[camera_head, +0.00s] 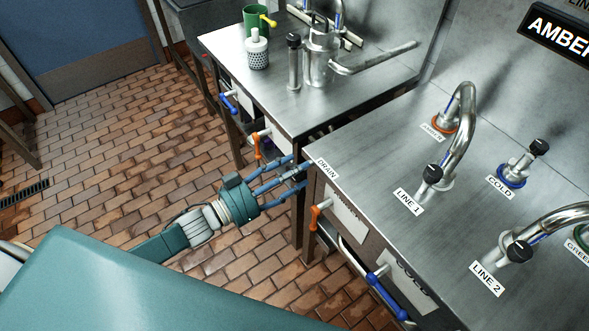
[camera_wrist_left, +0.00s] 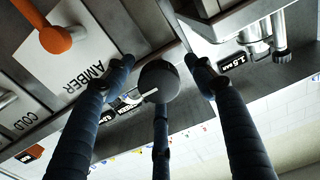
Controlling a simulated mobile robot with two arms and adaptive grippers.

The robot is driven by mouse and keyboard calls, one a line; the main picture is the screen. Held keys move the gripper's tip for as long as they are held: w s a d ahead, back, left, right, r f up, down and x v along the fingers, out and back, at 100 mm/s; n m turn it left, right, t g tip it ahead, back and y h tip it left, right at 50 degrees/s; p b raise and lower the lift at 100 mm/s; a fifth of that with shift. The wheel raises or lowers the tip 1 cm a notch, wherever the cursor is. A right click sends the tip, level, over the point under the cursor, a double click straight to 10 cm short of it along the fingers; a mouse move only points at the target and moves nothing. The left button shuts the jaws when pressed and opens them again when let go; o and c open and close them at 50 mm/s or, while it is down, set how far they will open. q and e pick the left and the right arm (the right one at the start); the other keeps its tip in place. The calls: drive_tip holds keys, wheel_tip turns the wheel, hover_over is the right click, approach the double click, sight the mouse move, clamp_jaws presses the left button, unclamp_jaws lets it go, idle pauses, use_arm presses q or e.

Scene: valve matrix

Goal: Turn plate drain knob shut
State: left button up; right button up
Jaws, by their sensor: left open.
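My left gripper (camera_head: 297,173) is open at the near-left corner of the right-hand steel counter (camera_head: 385,185), by the DRAIN label (camera_head: 327,168). In the left wrist view a round black knob (camera_wrist_left: 158,78) with a white pointer mark sits between its spread blue fingers. I take it to be the drain knob. The fingers stand around the knob; I cannot tell whether any finger touches it. In the head view the knob is hidden by the gripper and the counter edge. My right gripper is not in view.
An orange lever (camera_head: 316,214) and a blue lever (camera_head: 385,292) are on the counter's front, near the gripper. The AMBER plate shows beside the orange lever (camera_wrist_left: 55,40) in the wrist view. Another counter (camera_head: 285,95) with a metal jug (camera_head: 320,60) stands behind. Brick floor is clear at left.

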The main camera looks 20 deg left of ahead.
use_arm(q)
drive_tip(key=shift+w+d, duration=0.1)
drive_tip(key=shift+w, duration=0.05)
drive_tip(key=shift+c, duration=0.5)
drive_tip(key=c, duration=1)
drive_tip(key=shift+c, duration=0.2)
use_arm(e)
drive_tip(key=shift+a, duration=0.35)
